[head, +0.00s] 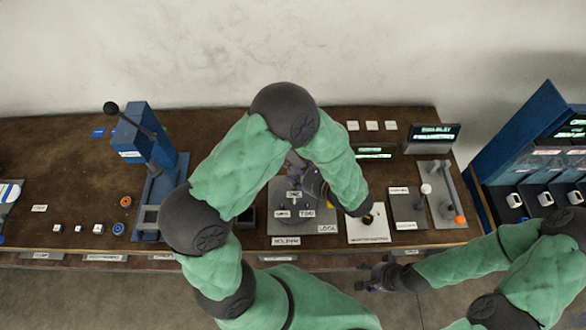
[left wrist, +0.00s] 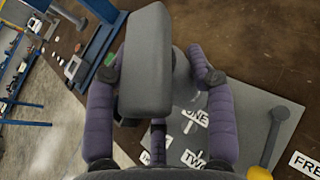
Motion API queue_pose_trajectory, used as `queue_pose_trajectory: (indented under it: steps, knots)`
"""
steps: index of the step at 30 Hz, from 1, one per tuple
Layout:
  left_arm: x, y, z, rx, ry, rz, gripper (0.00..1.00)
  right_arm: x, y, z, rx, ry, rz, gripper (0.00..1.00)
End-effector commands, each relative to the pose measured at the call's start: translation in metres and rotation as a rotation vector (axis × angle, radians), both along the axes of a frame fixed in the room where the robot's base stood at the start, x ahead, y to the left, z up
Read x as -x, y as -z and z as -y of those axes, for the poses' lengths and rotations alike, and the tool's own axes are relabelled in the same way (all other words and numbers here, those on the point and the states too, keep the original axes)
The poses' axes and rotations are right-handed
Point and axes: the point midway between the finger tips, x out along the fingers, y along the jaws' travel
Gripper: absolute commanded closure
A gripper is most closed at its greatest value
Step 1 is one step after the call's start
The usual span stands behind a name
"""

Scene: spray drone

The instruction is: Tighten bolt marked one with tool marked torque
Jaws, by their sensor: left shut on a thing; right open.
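My left gripper (head: 312,183) is over the grey plate (head: 278,215) on the bench, partly hidden by my own arm. In the left wrist view my left gripper (left wrist: 158,75) has its purple fingers around a grey, blocky tool (left wrist: 147,50); any marking on it is not readable. A label reading ONE (left wrist: 195,117) lies just right of the tool, with a label reading TWO (left wrist: 193,159) below it. The bolt by ONE cannot be made out clearly. My right gripper (head: 376,278) is open and empty, low in front of the bench edge.
A blue lever press (head: 150,165) stands on the bench at left. A white panel (head: 368,226) and a grey panel with white and orange knobs (head: 442,200) lie at right. A yellow-handled lever (left wrist: 268,150) is close to the plate. A blue rack (head: 530,150) stands far right.

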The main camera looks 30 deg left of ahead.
Motion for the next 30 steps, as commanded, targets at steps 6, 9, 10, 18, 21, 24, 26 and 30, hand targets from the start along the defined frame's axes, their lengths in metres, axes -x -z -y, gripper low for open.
queue_pose_trajectory:
  steps: [6,9,10,18,21,24,26,30]
  knots:
    - [-0.001,-0.018,0.0,-0.001,0.0,0.003,0.85,0.0,-0.014,0.0,0.0,0.0,0.0,0.43]
    - [-0.001,-0.025,0.0,-0.001,0.0,0.003,0.85,0.0,-0.02,0.0,0.0,0.0,0.0,0.43]
    - [-0.001,-0.027,0.0,-0.001,0.0,0.003,0.85,0.0,-0.021,0.0,0.0,0.0,0.0,0.43]
    - [-0.001,-0.045,0.0,-0.001,0.0,0.003,0.85,0.0,-0.035,0.0,0.0,0.0,0.0,0.43]
    - [-0.001,-0.048,0.0,-0.001,0.0,0.003,0.85,0.0,-0.038,0.0,0.0,0.0,0.0,0.43]
    - [-0.001,-0.047,0.0,-0.001,0.0,0.003,0.85,0.0,-0.037,0.0,0.0,0.0,0.0,0.43]
    - [-0.001,-0.047,0.0,-0.001,0.0,0.003,0.85,0.0,-0.037,0.0,0.0,0.0,0.0,0.43]
    - [-0.001,-0.047,0.0,-0.001,0.0,0.003,0.85,0.0,-0.036,0.0,0.0,0.0,0.0,0.43]
